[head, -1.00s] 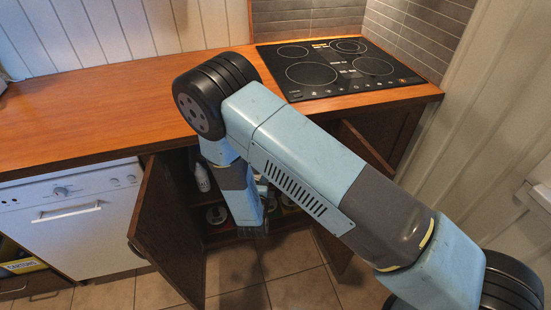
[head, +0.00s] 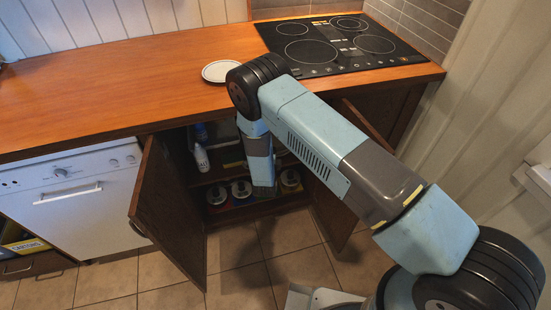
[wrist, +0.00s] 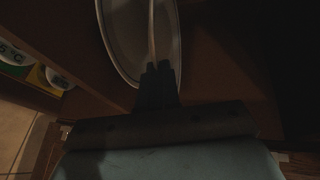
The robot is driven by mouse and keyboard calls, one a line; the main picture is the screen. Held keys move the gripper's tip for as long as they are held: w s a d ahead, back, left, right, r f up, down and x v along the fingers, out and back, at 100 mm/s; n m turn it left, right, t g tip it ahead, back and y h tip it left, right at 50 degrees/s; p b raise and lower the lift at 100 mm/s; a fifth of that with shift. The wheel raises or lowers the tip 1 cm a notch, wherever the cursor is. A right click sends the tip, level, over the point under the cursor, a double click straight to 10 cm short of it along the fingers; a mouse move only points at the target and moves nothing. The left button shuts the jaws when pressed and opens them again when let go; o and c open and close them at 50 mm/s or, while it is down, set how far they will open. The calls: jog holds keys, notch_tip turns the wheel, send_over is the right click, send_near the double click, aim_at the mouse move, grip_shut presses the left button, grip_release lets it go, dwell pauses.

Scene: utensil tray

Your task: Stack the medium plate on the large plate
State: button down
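A white round plate (head: 220,71) lies flat on the wooden counter, left of the hob; it may be the large plate, but I cannot confirm its size. My gripper (head: 263,191) points down in front of the open cabinet. In the wrist view, my gripper's dark fingers (wrist: 158,83) are close together around the thin pale edge of a second plate (wrist: 152,35). A pale curved rim (wrist: 108,45) shows around that edge; in the dark I cannot tell whether it is the same plate. The held plate is not visible in the head view.
The cabinet's doors stand open, the left door (head: 167,220) to one side. A white bottle (head: 201,157) and several cans (head: 242,189) stand on its shelves. The hob (head: 335,45) lies right of the plate. The left counter (head: 100,85) is clear.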

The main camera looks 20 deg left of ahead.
jog(key=shift+w+f, duration=0.55)
jog(key=shift+f, duration=1.5)
jog(key=shift+f, duration=0.45)
jog(key=c, duration=1.3)
grip_release()
jog(key=shift+s, duration=0.1)
jog(key=shift+r, duration=0.4)
jog(key=v, duration=1.2)
jog(key=shift+r, duration=0.1)
